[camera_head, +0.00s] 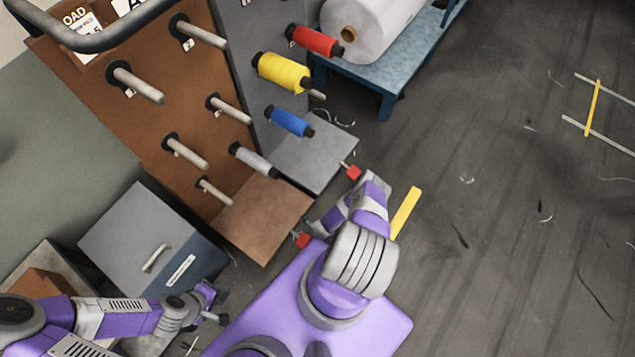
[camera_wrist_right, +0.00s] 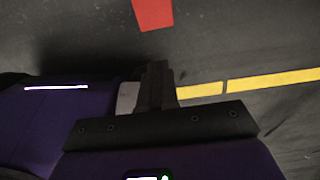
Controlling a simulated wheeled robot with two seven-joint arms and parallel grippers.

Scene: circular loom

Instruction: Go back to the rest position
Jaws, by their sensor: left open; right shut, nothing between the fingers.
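My left arm comes in from the lower left of the head view. Its gripper (camera_head: 217,304) is open and empty, low in front of the grey cabinet. My right arm is folded over my purple base in the lower middle, and its gripper is hard to make out there. In the right wrist view my right gripper (camera_wrist_right: 156,85) is shut with nothing between its fingers, pointing at the dark floor (camera_wrist_right: 60,45).
A brown and grey peg rack (camera_head: 190,95) stands ahead, holding red (camera_head: 315,41), yellow (camera_head: 283,73), blue (camera_head: 289,121) and light grey (camera_head: 252,160) spools. A grey cabinet (camera_head: 130,230) stands at left. A large white roll (camera_head: 370,25) lies on a blue stand (camera_head: 385,80). Floor at right is mostly free.

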